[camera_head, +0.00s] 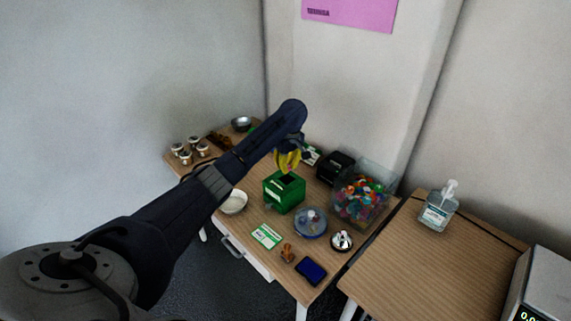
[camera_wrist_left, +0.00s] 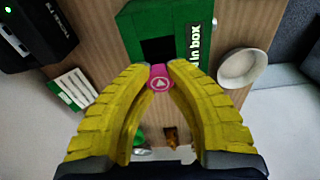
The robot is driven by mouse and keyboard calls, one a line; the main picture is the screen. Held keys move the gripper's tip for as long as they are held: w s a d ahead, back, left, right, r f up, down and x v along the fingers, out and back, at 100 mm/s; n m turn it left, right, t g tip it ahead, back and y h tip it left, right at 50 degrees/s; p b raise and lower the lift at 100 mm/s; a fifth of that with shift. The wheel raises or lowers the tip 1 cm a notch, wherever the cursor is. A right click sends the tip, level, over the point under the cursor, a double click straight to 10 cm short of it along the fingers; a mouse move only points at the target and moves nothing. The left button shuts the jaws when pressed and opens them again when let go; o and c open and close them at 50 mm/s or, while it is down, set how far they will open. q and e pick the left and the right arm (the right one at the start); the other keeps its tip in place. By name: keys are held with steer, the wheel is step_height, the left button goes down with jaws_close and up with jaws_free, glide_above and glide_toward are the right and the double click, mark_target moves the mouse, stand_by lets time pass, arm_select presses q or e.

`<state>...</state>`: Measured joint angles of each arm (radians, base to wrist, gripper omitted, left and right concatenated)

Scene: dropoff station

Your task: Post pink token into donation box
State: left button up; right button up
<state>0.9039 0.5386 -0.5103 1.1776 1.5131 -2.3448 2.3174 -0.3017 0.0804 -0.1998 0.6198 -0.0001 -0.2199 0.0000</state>
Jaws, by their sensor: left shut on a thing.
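The pink token (camera_wrist_left: 160,82) is a small pink piece with a white mark, held between the yellow fingertips of my left gripper (camera_wrist_left: 160,70) in the left wrist view. In the head view my left gripper (camera_head: 289,162) hangs over the table just above the green donation box (camera_head: 284,197); the token cannot be made out there. In the wrist view the box (camera_wrist_left: 136,24) lies just beyond the fingertips, and its dark square opening appears next to the token. Whether the token is directly over the opening cannot be told. My right gripper is not in view.
A clear bin of colourful pieces (camera_head: 362,196) and a black device (camera_head: 335,166) stand right of the box. A white bowl (camera_head: 234,203), a green-and-white card (camera_head: 266,235), a blue round dish (camera_head: 310,222) and a dark phone-like slab (camera_head: 311,270) lie around its front.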

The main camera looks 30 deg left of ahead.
arm_select(q)
steer(key=shift+f, duration=1.7)
steer(key=shift+f, duration=0.2)
steer(key=o, duration=0.8)
steer(key=shift+r, duration=0.1)
steer(key=shift+r, duration=2.9)
